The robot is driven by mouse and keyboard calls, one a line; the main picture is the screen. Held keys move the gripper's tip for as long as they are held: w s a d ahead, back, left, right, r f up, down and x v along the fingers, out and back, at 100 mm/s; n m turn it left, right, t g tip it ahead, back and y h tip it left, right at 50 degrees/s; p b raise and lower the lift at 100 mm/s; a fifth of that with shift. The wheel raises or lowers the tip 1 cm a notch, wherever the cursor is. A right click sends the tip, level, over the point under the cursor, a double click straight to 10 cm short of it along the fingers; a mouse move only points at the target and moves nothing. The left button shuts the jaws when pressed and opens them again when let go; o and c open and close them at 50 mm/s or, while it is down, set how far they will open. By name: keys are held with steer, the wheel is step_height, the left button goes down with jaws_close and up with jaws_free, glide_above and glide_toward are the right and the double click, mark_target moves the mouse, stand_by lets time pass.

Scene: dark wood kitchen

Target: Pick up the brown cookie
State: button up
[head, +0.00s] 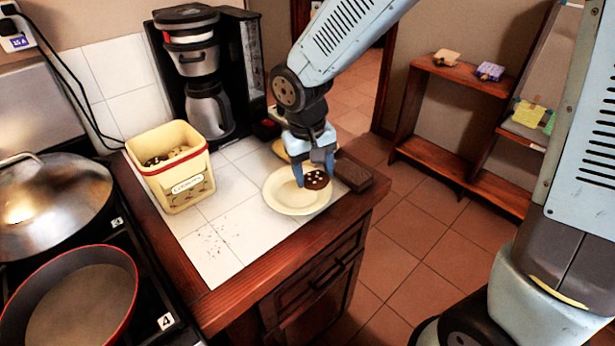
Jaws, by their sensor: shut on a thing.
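The brown cookie (316,181) is dark and round with pale dots on top. It is at the right part of a cream plate (284,203) on the white tiled counter. My gripper (315,172) points down over the plate, and its blue fingers are shut on the cookie. I cannot tell whether the cookie touches the plate or is just above it.
A yellow container (182,186) with cookies inside stands left of the plate. A black coffee maker (207,100) stands behind. A dark block (353,175) lies right of the plate. A lidded pan (50,200) and red pan (80,302) sit on the stove. The front tiles are free apart from crumbs.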

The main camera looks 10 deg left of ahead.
steer(key=s+d+r, duration=0.5)
steer(key=s+r, duration=0.1)
steer(key=s, duration=0.3)
steer(key=shift+s+r, duration=0.15)
steer(key=shift+s, duration=0.1)
